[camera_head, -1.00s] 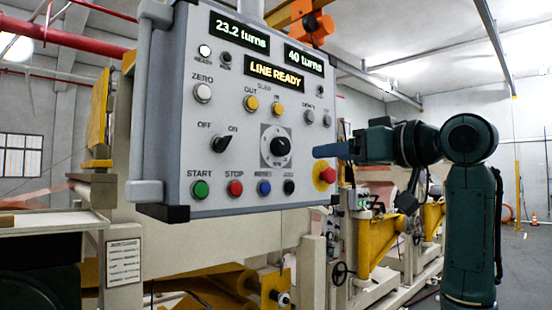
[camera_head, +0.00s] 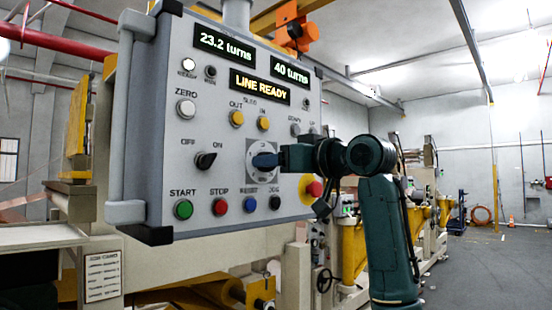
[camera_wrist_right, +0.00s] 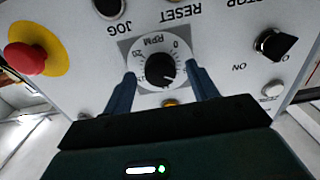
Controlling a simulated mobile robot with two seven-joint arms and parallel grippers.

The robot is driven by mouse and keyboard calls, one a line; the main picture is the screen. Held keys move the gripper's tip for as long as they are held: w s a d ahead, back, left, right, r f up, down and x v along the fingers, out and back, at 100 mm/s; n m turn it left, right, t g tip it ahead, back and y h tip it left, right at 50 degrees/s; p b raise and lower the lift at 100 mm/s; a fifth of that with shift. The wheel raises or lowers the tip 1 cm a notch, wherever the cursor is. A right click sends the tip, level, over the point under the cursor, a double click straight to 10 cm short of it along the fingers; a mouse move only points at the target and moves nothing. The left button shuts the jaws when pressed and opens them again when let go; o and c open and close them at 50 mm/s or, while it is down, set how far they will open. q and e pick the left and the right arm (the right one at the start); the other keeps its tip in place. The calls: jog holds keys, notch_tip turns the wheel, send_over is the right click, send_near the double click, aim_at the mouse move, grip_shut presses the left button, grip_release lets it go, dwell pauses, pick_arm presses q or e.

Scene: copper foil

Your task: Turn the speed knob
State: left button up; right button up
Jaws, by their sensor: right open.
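The speed knob (camera_wrist_right: 160,70) is a round black dial on a white RPM scale. In the right wrist view it sits between the two blue fingers of my right gripper (camera_wrist_right: 163,90), which is open with a finger on either side. I cannot tell whether the fingers touch the knob. The grey control panel (camera_head: 222,100) reads LINE READY. My left gripper is not in view.
The red emergency stop (camera_wrist_right: 26,58) on its yellow ring is beside the dial. The black OFF/ON switch (camera_head: 205,161) is left of the dial in the head view. Green START (camera_head: 183,209) and red STOP (camera_head: 220,207) buttons are below. Open floor lies at right.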

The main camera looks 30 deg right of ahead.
jog(key=shift+w+a, duration=0.15)
jog(key=shift+w, duration=0.15)
jog(key=shift+c, duration=0.5)
jog(key=c, duration=0.9)
